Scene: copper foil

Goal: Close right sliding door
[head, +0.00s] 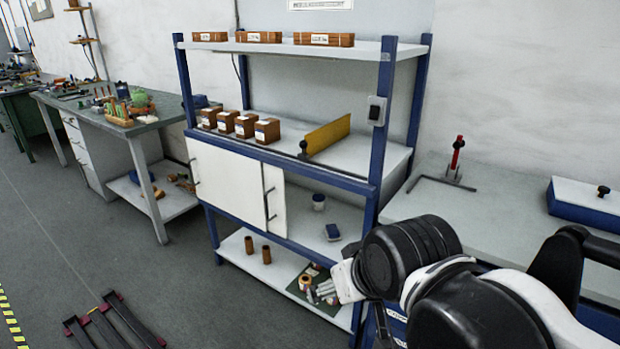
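The blue-framed shelf unit (322,180) has white sliding doors in its middle section. The left sliding door (228,182) covers the left part, with a dark handle at its left edge. The right sliding door (275,203) is slid to the left and overlaps the left door. Only a narrow strip of it shows, with a dark handle (267,204) beside it. The right part of the compartment is open. My black and white arm reaches in from the lower right, in front of the unit's right post. My gripper's fingers cannot be made out.
Inside the opening stand a white and blue cup (318,202) and a blue item (332,232). Brown boxes (240,124) and a yellow plate (327,134) are on the shelf above. A grey workbench (435,200) adjoins at right. A dark rack (112,322) lies on the floor.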

